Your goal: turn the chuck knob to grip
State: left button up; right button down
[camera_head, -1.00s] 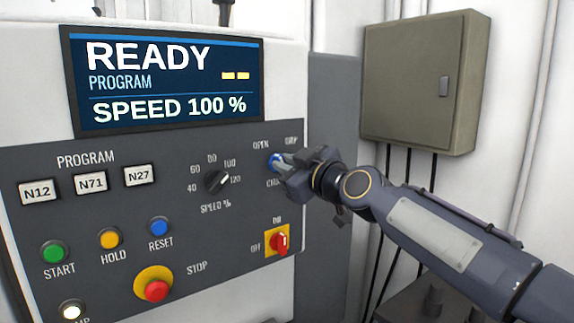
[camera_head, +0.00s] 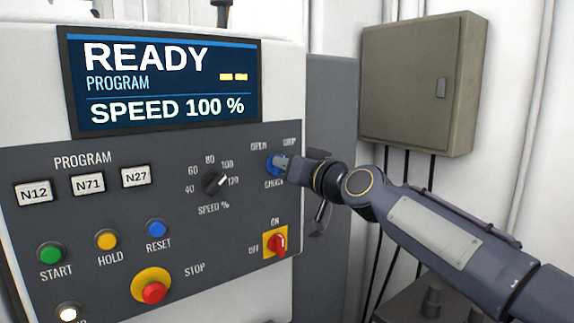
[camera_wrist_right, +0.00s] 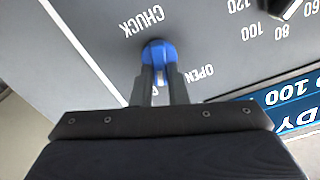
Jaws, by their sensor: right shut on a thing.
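The blue chuck knob (camera_head: 275,163) is on the upper right of the grey panel, between the words OPEN, GRIP and CHUCK. My right gripper (camera_head: 283,165) reaches in from the right and is shut on the knob. In the right wrist view the knob (camera_wrist_right: 159,54) sits between the tips of the two dark fingers of my right gripper (camera_wrist_right: 159,75). A white mark shows on the knob between the fingers, close to the OPEN label. The GRIP label is mostly hidden by the gripper there. My left gripper is not in view.
The speed dial (camera_head: 215,182) is left of the knob, and the red-and-yellow ON/OFF switch (camera_head: 277,242) is below it. The STOP button (camera_head: 153,288) is at the lower left. A grey-green cabinet (camera_head: 410,80) hangs on the wall to the right.

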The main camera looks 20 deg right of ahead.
jog(key=shift+m, duration=0.9)
jog(key=c, duration=1.4)
grip_release()
jog(key=shift+d, duration=0.1)
jog(key=shift+c, duration=0.2)
jog(key=b+v, duration=0.2)
jog(key=v, duration=0.5)
jog(key=shift+s+d, duration=0.15)
jog(key=shift+s, duration=0.2)
